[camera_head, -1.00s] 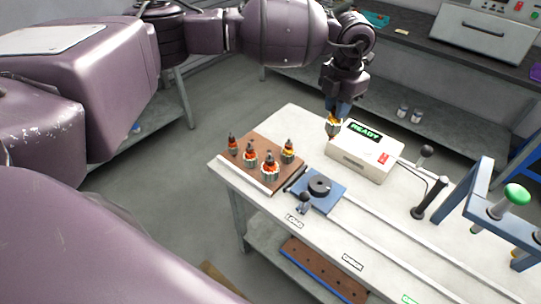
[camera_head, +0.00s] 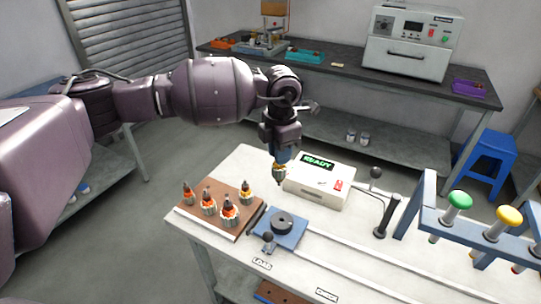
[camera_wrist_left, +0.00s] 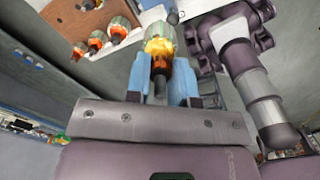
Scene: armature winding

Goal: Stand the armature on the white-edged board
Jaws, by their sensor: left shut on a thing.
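My left gripper (camera_head: 281,156) is shut on an armature (camera_head: 279,173), which hangs roughly upright over the workbench by the left end of the READY box. The left wrist view shows this armature (camera_wrist_left: 159,50), with orange and yellow windings, between the blue fingers (camera_wrist_left: 163,92). The brown white-edged board (camera_head: 225,189) lies on the bench's left end, left of and apart from the gripper. Several armatures (camera_head: 229,211) stand upright on it. They also show in the left wrist view (camera_wrist_left: 118,31). My right gripper is not in view.
The white READY box (camera_head: 318,187) stands just right of the held armature. A blue fixture with a black disc (camera_head: 283,222) sits between board and rails. A black lever (camera_head: 382,228) and a blue frame with coloured knobs (camera_head: 459,200) stand to the right.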

